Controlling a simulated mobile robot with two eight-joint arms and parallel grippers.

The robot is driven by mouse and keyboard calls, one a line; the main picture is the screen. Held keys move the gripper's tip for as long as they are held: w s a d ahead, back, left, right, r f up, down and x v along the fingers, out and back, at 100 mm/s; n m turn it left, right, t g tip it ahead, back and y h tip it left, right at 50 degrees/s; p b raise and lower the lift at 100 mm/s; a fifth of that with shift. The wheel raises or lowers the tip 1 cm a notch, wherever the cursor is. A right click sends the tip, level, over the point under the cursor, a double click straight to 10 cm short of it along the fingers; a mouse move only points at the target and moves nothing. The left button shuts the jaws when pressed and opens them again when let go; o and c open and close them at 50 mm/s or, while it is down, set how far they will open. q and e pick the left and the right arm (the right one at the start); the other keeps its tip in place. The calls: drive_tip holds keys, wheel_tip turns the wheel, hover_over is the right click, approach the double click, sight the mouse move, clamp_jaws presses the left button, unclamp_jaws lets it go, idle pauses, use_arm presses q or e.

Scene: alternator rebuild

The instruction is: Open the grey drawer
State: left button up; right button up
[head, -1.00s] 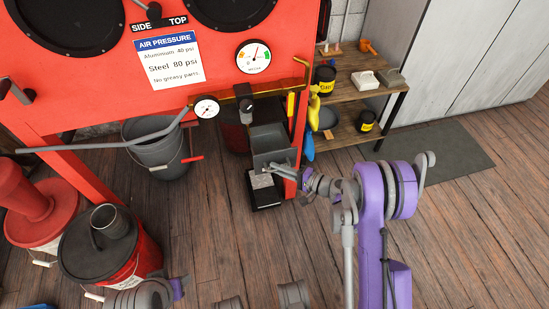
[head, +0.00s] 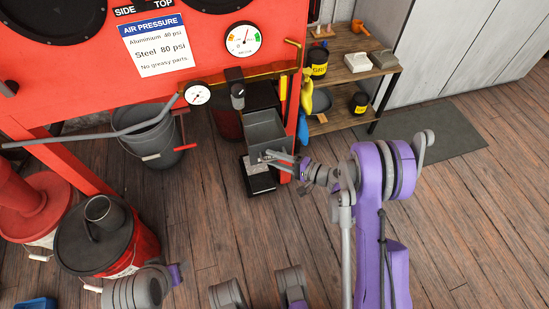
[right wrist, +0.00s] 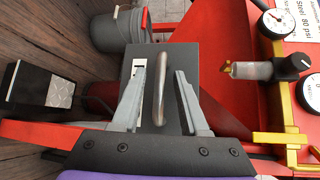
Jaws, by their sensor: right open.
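The grey drawer (head: 265,127) stands pulled out from a black housing (head: 262,95) under the red cabinet, and I can see into it in the head view. Its front panel shows in the right wrist view (right wrist: 180,56), with a curved metal handle (right wrist: 160,88) on it. My right gripper (head: 275,157) is at the drawer's front. In the right wrist view, the right gripper (right wrist: 160,98) has its fingers apart, one on each side of the handle. I cannot tell whether a finger touches it.
A black pedal box (head: 260,182) stands on the floor below the drawer. A grey bucket (head: 153,140) and red buckets (head: 105,240) stand to the left. A wooden shelf (head: 352,60) stands behind, right. The wooden floor right of my arm is clear.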

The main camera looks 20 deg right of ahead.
drive_tip(key=p+v, duration=0.1)
drive_tip(key=v, duration=0.9)
drive_tip(key=shift+s+d, duration=0.25)
drive_tip(key=shift+a, duration=0.1)
